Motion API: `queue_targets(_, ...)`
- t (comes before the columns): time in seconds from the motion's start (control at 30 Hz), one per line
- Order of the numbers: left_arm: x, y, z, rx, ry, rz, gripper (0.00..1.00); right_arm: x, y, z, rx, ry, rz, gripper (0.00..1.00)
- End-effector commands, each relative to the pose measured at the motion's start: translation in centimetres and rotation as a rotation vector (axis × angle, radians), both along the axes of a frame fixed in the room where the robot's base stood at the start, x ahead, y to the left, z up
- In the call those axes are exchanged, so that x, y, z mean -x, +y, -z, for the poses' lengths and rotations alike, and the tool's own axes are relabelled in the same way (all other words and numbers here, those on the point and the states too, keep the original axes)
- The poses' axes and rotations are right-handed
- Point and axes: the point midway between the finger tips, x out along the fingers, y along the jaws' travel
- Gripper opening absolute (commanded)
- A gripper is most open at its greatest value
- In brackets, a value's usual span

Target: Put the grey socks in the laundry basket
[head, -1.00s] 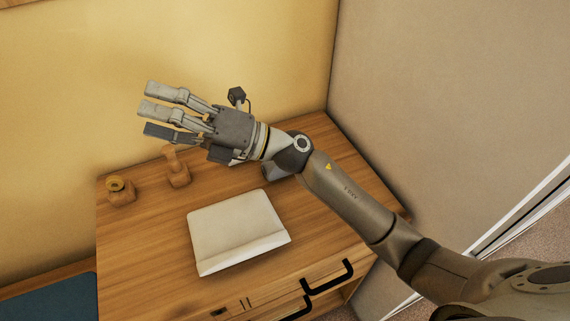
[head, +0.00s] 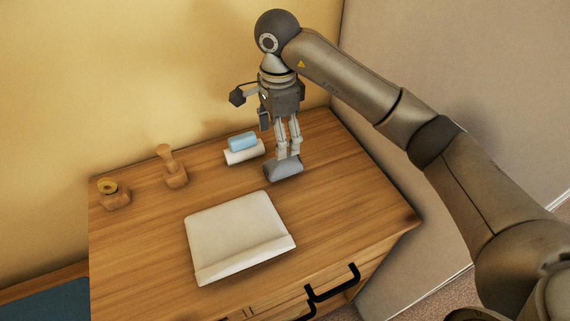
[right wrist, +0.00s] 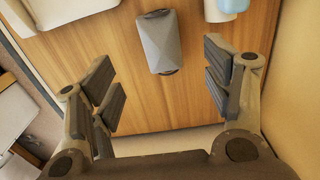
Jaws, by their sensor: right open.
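The grey socks (head: 283,169), a smooth rolled bundle, lie on the wooden dresser top, right of the middle. My right gripper (head: 284,154) points straight down just over them, its fingers apart. In the right wrist view the socks (right wrist: 160,41) lie beyond my open fingertips (right wrist: 160,78), roughly in line with the gap between them, and nothing is held. I cannot tell from the head view whether a fingertip touches the socks. The laundry basket is not in view. My left gripper is not in view.
A light blue roll (head: 242,141) and a white roll (head: 243,153) lie close left of the socks. A white flat slab (head: 238,236) lies in front. Two small wooden pieces (head: 174,167) (head: 114,194) stand at the left. Walls close off the back and right. Black drawer handles (head: 333,284) stick out in front.

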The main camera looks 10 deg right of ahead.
Motion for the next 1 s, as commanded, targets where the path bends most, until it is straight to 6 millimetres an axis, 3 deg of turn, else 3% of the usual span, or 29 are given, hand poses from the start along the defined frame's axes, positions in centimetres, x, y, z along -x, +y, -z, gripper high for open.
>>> queue_targets(0.3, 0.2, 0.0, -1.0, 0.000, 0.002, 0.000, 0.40, 0.0, -0.2, 4.4, 0.010, 0.005, 0.001, 0.72)
queue_targets(0.57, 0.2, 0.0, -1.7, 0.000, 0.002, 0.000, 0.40, 0.0, -0.2, 6.3, 0.008, 0.007, 0.001, 0.72)
queue_targets(0.8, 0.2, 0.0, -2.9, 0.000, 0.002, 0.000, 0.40, -0.1, -0.2, 9.6, 0.007, 0.007, 0.001, 0.72)
queue_targets(1.0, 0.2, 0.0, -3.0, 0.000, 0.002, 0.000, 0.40, -0.2, -0.2, 10.7, 0.008, 0.003, 0.000, 0.72)
